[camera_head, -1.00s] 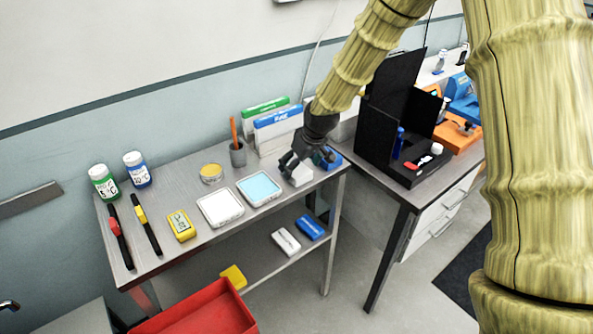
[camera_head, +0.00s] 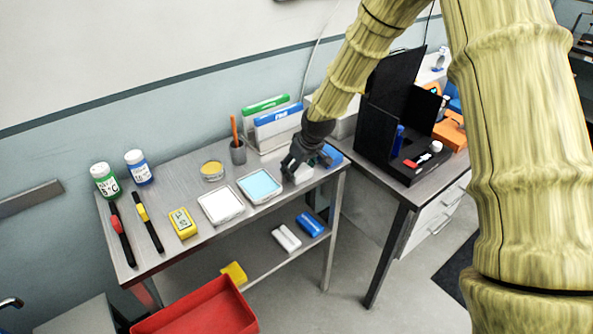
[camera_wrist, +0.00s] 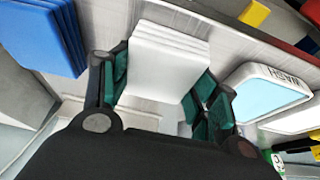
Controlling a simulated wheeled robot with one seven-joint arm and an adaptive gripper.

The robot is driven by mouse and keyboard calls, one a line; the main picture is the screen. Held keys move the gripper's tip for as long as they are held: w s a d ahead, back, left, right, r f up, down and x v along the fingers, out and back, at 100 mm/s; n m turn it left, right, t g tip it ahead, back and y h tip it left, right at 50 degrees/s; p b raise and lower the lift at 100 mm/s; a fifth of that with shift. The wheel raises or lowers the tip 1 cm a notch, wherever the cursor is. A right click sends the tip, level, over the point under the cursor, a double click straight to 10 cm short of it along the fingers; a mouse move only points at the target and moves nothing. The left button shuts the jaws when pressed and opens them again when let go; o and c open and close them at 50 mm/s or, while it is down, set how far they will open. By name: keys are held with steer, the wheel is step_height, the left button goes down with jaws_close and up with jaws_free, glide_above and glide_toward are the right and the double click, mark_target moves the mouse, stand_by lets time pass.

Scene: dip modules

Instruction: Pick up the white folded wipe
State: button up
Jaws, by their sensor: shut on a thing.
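The white folded wipe (camera_wrist: 165,62) is a stack of white layers between the two fingers of my gripper (camera_wrist: 163,85) in the wrist view. The dark and green finger pads press on its two sides, so the gripper is shut on it. In the head view my gripper (camera_head: 292,170) is at the right end of the metal table (camera_head: 262,216), and the wipe (camera_head: 303,173) is partly hidden behind the fingers. I cannot tell whether the wipe touches the table top.
A blue folded wipe (camera_head: 332,156) lies close on one side, also in the wrist view (camera_wrist: 42,35). A tray with blue inside (camera_head: 259,186) is on the other side. Folders (camera_head: 275,128) stand behind. A black booth (camera_head: 375,140) stands right. A red bin (camera_head: 200,312) is below.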

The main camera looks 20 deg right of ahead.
steer(key=shift+r, duration=0.1)
steer(key=shift+r+b, duration=0.35)
steer(key=shift+r, duration=0.05)
steer(key=shift+b+v, duration=0.7)
steer(key=shift+v, duration=0.55)
steer(key=s+d+r+b, duration=0.1)
steer(key=s+d+b, duration=0.2)
steer(key=s+d, duration=0.4)
steer(key=s, duration=0.6)
steer(key=shift+s+r, duration=0.2)
steer(key=shift+r, duration=0.2)
